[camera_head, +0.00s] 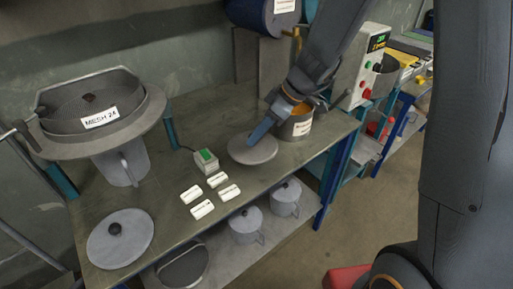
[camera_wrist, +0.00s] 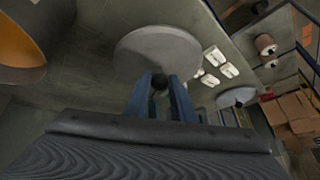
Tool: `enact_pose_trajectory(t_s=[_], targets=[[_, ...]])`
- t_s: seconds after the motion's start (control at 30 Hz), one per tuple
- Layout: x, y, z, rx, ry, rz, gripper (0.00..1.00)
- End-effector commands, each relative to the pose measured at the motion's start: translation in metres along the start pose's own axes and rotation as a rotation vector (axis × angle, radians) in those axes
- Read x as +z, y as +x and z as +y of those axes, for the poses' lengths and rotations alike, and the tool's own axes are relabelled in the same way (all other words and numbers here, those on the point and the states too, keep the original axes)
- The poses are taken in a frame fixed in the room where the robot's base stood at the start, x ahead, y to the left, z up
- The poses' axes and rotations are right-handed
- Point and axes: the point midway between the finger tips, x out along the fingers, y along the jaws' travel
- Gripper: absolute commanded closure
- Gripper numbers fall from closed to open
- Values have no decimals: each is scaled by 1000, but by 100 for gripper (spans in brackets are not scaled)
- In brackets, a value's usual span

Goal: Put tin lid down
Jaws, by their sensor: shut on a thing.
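The tin lid (camera_head: 252,149) is a flat grey disc low over the workbench, just left of the open tin (camera_head: 299,127) with orange contents. I cannot tell whether the lid touches the bench. My gripper (camera_head: 258,137) is shut on the lid's knob from above. In the wrist view the dark knob (camera_wrist: 160,82) sits between the two blue fingers of my gripper (camera_wrist: 161,88), with the lid (camera_wrist: 155,48) beyond them. The tin (camera_wrist: 20,72) shows at the left of that view. The fingers hide part of the lid in the head view.
A green-topped box (camera_head: 206,161) and several white blocks (camera_head: 202,209) lie left of the lid. Another large lid (camera_head: 120,240) rests at the bench's front left. A sieve marked MESH 24 (camera_head: 62,135) stands behind it. A control box (camera_head: 360,66) stands at the right.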

Motion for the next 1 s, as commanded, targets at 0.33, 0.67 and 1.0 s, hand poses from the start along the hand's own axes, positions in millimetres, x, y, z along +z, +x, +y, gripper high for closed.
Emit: enact_pose_trajectory(t_s=[0.33, 0.67, 1.0], targets=[[18, 29, 3, -2, 2, -3, 100], [28, 49, 7, 1, -2, -1, 100], [30, 52, 8, 1, -2, 0, 100]])
